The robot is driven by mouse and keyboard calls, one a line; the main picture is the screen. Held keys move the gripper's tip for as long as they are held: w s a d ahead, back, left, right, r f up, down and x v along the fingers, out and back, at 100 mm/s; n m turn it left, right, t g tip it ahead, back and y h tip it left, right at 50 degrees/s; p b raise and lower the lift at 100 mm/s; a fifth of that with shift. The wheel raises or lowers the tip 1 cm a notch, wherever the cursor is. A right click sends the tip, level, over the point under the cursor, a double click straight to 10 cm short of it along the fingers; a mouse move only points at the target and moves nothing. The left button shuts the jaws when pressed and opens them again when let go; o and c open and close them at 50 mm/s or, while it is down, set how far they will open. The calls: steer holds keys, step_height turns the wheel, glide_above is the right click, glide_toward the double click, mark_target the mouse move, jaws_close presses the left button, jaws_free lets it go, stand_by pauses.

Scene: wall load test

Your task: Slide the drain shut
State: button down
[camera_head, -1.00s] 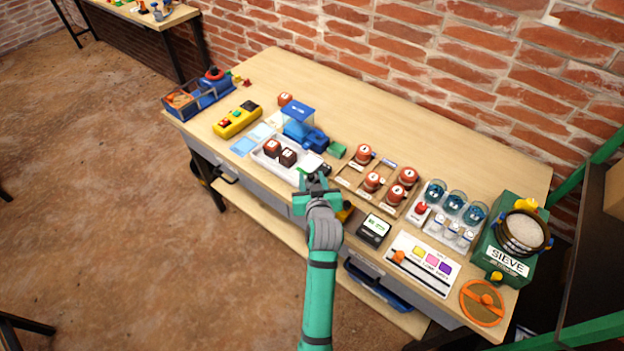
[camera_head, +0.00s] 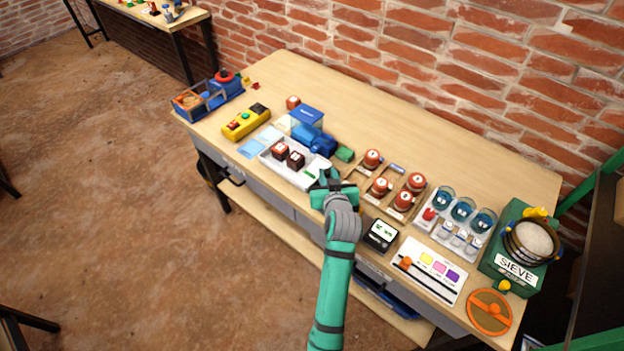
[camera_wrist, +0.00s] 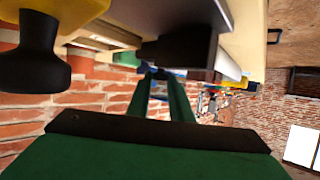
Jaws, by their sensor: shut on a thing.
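My green gripper (camera_head: 325,180) is at the front right end of a white tray (camera_head: 305,180) in the head view. The tray holds two dark brown blocks (camera_head: 289,156). In the wrist view my two green fingers (camera_wrist: 154,74) come together on a small part beside a dark block (camera_wrist: 180,48). The held part is mostly hidden by the fingers, and I cannot tell its shape or how far the drain stands open. A black rounded knob (camera_wrist: 36,55) hangs at the wrist view's upper left, apart from my fingers.
Blue equipment (camera_head: 312,138) stands behind the tray. Several red-brown pots (camera_head: 403,200), a small dark display (camera_head: 381,235), blue-topped jars (camera_head: 463,208) and a green SIEVE box (camera_head: 515,250) stand to the right. The back strip of the wooden bench (camera_head: 400,125) is clear.

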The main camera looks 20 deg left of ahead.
steer(key=shift+w+d, duration=0.1)
steer(key=shift+d, duration=0.05)
steer(key=c, duration=1.6)
jaws_free()
steer(key=v, duration=1)
steer(key=shift+s+d+r, duration=0.1)
steer(key=shift+s+r, duration=0.05)
steer(key=shift+s, duration=0.2)
steer(key=shift+w, duration=0.1)
